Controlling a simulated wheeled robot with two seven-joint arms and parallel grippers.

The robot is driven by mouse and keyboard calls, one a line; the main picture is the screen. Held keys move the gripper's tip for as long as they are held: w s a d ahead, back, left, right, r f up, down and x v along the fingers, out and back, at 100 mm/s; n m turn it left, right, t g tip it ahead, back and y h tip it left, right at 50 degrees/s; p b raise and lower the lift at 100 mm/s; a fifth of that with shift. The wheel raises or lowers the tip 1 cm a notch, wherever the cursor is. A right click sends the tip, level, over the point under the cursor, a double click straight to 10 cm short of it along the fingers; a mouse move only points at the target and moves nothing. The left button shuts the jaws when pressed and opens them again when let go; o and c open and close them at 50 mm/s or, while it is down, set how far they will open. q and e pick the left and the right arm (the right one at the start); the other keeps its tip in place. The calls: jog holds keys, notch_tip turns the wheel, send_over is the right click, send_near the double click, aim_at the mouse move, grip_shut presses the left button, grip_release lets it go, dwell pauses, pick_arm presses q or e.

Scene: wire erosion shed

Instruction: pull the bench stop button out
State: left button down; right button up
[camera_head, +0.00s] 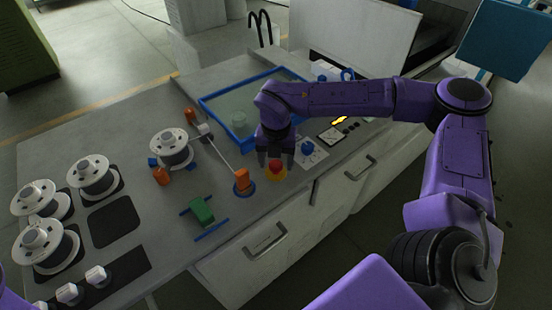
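The bench stop button (277,168) is a red knob on a yellow base near the front edge of the grey bench. My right gripper (275,160) points down right at the button. Its two dark fingers are apart, one at the left and one at the right above the red knob. They partly hide the knob's back side, and I cannot tell whether they touch it. My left gripper is out of view; only a bit of purple arm shows at the lower left edge.
A blue-rimmed tray (208,112) lies behind my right gripper. An orange post (242,179) and a green block (203,210) stand left of the button. A blue knob (307,148) is close on the right. Several white spools (47,245) fill the left side.

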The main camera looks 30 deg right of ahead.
aim_at(276, 164)
jog(key=shift+w, duration=0.1)
grip_shut()
jog(key=shift+r+p, duration=0.45)
jog(key=shift+r, duration=0.25)
jog(key=shift+w+f, duration=0.1)
jog(key=shift+o, duration=0.6)
grip_release()
notch_tip(276, 164, up, 11)
jog(key=b, duration=0.2)
jog(key=shift+f, duration=0.15)
jog(key=shift+s, duration=0.2)
